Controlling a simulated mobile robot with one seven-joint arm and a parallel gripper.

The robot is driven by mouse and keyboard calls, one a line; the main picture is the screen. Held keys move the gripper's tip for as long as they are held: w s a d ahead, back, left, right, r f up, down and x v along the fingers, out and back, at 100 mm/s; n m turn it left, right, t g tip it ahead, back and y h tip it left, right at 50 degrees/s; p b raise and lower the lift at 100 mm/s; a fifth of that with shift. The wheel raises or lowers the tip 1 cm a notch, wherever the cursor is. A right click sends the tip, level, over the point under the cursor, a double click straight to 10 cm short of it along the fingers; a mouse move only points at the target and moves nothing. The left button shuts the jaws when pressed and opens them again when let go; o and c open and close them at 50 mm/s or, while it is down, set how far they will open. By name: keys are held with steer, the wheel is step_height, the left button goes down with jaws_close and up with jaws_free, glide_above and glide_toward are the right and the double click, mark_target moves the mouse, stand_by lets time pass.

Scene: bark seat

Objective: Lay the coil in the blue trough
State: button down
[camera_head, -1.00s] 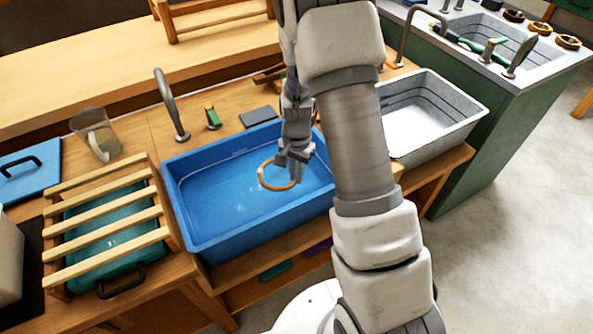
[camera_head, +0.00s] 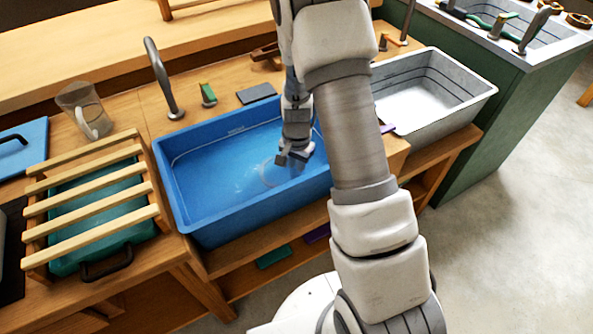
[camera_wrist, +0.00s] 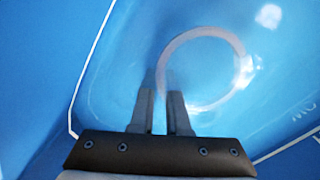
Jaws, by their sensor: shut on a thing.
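The blue trough (camera_head: 213,232) stands in the bench in the middle of the head view and seems to hold water. My gripper (camera_head: 293,158) reaches down inside it, right of its middle. The coil shows as a faint pale ring (camera_head: 268,183) beside the fingertips, low in the trough and apparently under the water. In the wrist view my fingers (camera_wrist: 162,78) are close together at the left side of the ring-shaped coil (camera_wrist: 243,75), shut on its edge. Whether the coil touches the trough floor I cannot tell.
A grey basin (camera_head: 437,127) stands to the right, partly behind my arm. A slatted wooden rack (camera_head: 95,212) over a teal tray is on the left. A tap (camera_head: 163,88) and a clear jug (camera_head: 85,108) stand behind.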

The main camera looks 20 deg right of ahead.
steer(key=c, duration=0.8)
jaws_free()
steer(key=o, duration=0.3)
step_height(320, 180, up, 19)
steer(key=p, duration=1.4)
